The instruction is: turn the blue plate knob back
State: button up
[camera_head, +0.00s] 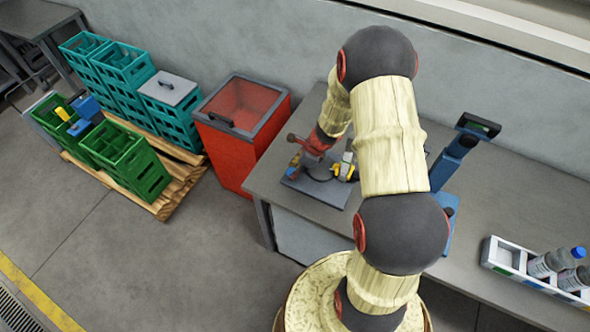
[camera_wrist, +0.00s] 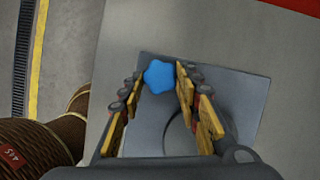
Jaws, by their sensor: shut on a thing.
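The blue plate knob (camera_wrist: 158,77) is a lobed, star-like knob in the wrist view, near the left corner of a grey plate (camera_wrist: 240,92). My gripper (camera_wrist: 159,74) has its yellow-padded fingertips on either side of the knob and is shut on it. In the head view my gripper (camera_head: 296,160) is low over the left side of the grey base plate (camera_head: 322,189), on the bench's left end. There the knob is mostly hidden by my gripper. A dark round disc (camera_wrist: 180,135) on the plate is partly covered by my right finger in the wrist view.
A yellow and dark device (camera_head: 345,167) stands close right of my gripper. A blue stand with a screen (camera_head: 452,160) and a white tray of bottles (camera_head: 500,258) are further right on the bench (camera_head: 480,185). A red bin (camera_head: 240,130) stands left of the bench.

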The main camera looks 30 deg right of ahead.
jog(key=shift+a+m+t+h+b, duration=0.1)
jog(key=shift+m+t+h+b, duration=0.25)
jog(key=shift+m, duration=0.85)
jog(key=o, duration=1.2)
jog(key=shift+c, duration=0.2)
jog(key=shift+r, duration=0.1)
jog(key=v, duration=1.2)
jog(key=shift+a, duration=0.1)
